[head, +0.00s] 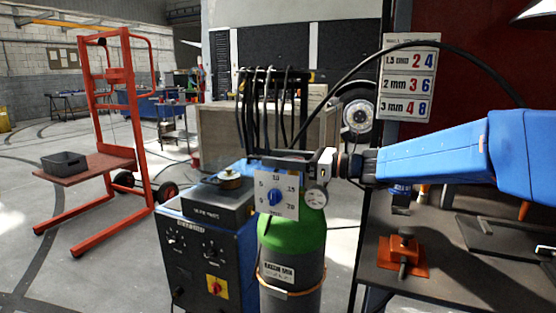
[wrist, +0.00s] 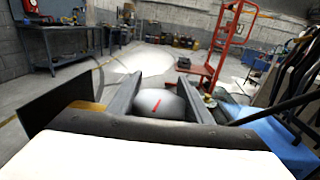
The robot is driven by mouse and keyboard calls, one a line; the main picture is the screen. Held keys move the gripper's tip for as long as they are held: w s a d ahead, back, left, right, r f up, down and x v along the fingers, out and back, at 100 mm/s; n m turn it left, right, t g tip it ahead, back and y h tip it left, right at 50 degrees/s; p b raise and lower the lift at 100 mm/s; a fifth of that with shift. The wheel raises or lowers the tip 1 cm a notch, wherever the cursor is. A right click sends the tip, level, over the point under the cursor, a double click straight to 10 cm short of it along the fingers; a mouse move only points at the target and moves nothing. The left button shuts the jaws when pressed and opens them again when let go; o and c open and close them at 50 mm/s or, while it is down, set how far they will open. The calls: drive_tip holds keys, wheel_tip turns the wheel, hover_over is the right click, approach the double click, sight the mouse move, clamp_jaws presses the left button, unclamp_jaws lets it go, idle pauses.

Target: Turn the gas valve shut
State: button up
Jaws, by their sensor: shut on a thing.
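The gas cylinder (head: 291,238), grey with a green shoulder, stands upright in the middle of the head view. My gripper (head: 322,163) is at the top of it, reaching in from the right. In the wrist view my gripper (wrist: 158,95) has one finger on each side of a pale round knob with a red mark, the gas valve (wrist: 162,107). The fingers are shut on it. In the head view the valve is hidden by the gripper and the dial plate. A white dial plate (head: 263,207) with a blue knob and a round gauge (head: 316,198) sit just below.
A blue welding machine (head: 187,259) with a small black box on top stands left of the cylinder. Black cables hang from a rack behind. A dark workbench (head: 456,262) with an orange tool is at the right. A red trolley (head: 104,60) stands on open floor at the left.

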drive_tip(key=shift+w+t, duration=0.1)
drive_tip(key=shift+t, duration=0.2)
drive_tip(key=o, duration=1.1)
drive_tip(key=shift+c, duration=0.2)
drive_tip(key=shift+d, duration=0.1)
drive_tip(key=v, duration=1.7)
drive_tip(key=shift+r, duration=0.2)
drive_tip(key=shift+d, duration=0.1)
